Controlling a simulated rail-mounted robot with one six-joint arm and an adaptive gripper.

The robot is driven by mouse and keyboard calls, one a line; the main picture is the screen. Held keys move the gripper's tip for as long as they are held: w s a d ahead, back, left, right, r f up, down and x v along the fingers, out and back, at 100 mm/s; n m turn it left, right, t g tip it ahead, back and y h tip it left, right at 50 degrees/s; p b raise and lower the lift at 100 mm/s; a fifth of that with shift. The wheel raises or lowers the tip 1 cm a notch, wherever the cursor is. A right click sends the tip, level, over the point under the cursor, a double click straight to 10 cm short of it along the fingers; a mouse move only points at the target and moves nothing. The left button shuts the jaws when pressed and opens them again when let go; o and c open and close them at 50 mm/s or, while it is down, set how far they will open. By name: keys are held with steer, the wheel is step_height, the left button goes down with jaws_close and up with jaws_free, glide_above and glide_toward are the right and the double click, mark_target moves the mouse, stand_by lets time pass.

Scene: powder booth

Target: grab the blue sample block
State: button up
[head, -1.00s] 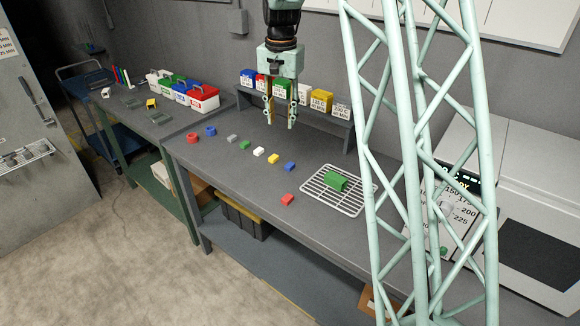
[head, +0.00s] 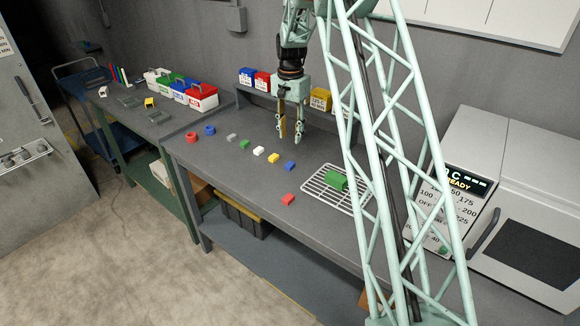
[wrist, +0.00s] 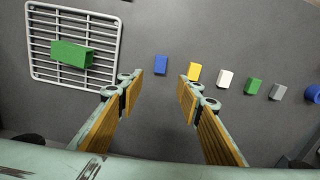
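The blue sample block (head: 289,166) lies on the grey workbench, in a row of small blocks, right of the yellow block (head: 273,158) and left of the wire rack. My gripper (head: 290,139) is open and empty, pointing down above the bench, behind the block row in the head view. In the wrist view my gripper (wrist: 160,82) shows a wide gap between its yellow-padded fingers. Nothing hides the blue block.
A wire rack (head: 312,189) bears a green block (head: 337,181). White (head: 259,151), green (head: 244,145) and grey (head: 232,137) blocks continue the row leftward. A red block (head: 288,199) lies nearer the front edge. Labelled bins (head: 263,82) stand behind.

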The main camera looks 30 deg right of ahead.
steer(key=shift+f, duration=0.1)
stand_by(0.3)
glide_above(290, 164)
steer(key=shift+w+d+f, duration=0.1)
steer(key=shift+d+f, duration=0.05)
steer(key=shift+f, duration=4.1)
steer(key=shift+a+f, duration=0.2)
steer(key=shift+f, duration=2.4)
steer(key=shift+c, duration=0.7)
steer(key=c, duration=0.8)
